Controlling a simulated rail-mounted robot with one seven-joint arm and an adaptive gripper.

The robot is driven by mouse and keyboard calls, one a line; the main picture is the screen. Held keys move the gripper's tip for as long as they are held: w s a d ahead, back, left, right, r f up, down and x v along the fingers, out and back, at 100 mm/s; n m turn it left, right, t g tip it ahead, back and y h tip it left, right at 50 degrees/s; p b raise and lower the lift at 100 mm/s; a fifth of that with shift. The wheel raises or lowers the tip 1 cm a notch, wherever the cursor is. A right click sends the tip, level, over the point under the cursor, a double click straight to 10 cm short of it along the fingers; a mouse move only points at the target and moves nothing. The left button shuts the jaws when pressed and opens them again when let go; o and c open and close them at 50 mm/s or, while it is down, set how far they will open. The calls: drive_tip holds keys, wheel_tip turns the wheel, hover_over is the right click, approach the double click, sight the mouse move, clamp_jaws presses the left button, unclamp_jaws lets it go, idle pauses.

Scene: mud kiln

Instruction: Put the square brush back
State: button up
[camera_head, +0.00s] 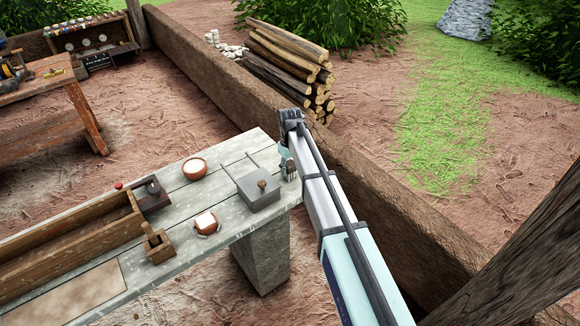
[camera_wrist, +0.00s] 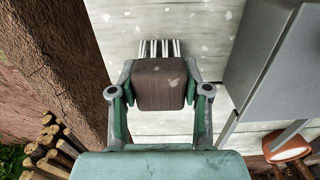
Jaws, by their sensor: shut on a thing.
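My gripper (camera_head: 288,160) is at the right end of the pale plank table (camera_head: 190,195), just right of a grey lidded box (camera_head: 258,190). In the wrist view my gripper (camera_wrist: 160,78) is shut on the square brush (camera_wrist: 160,92), a brown wooden block with several pale bristle tufts pointing away from the gripper. The planks show beyond the tufts; whether the brush touches them cannot be told. In the head view the brush is mostly hidden by my gripper, with pale bristles showing below it.
The grey box is close on my gripper's right in the wrist view. A terracotta bowl (camera_head: 194,168), a small dish with a white block (camera_head: 206,223), a wooden tool (camera_head: 158,245) and a long wooden trough (camera_head: 75,245) occupy the table. An earthen wall (camera_head: 350,165) runs behind.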

sight(290, 164)
drive_tip(key=shift+f, duration=0.2)
drive_tip(key=o, duration=1)
drive_tip(key=shift+r, duration=0.15)
wheel_tip(290, 164, up, 12)
drive_tip(key=b, duration=0.3)
drive_tip(key=shift+r, duration=0.1)
